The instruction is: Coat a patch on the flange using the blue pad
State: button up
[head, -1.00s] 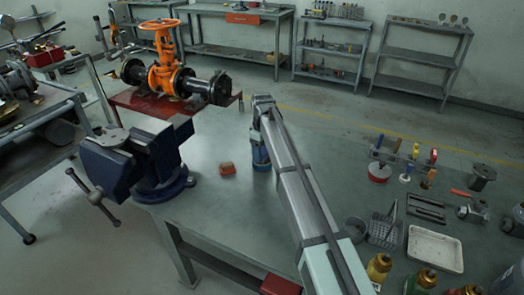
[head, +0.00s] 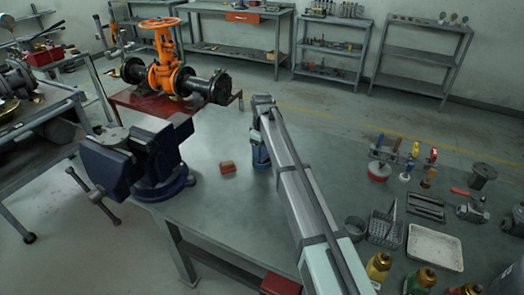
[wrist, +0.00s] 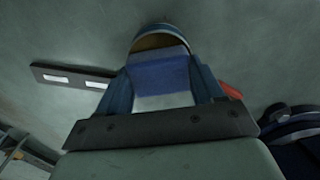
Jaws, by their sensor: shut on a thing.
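My gripper (wrist: 161,68) is shut on the blue pad (wrist: 160,76), which sits between its two fingers in the wrist view. In the head view my gripper (head: 258,142) points down over the bench, left of its middle. A round thing with a blue rim and brown inside, probably a tin (wrist: 155,41), lies just beyond the pad; its blue side seems to show in the head view (head: 261,158). I cannot tell whether the pad touches it. The orange gate valve (head: 165,75) stands behind on a red stand, with a black end flange (head: 220,87) on its right.
A blue vise (head: 150,160) stands at the bench's left corner. A small red-orange block (head: 228,167) lies between vise and gripper. Tools, bottles and a white tray (head: 435,246) fill the right side. A dark bar (wrist: 70,77) lies left of the gripper.

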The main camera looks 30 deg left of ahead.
aim_at(262, 151)
dwell(0.7)
jog(key=shift+r, duration=3.45)
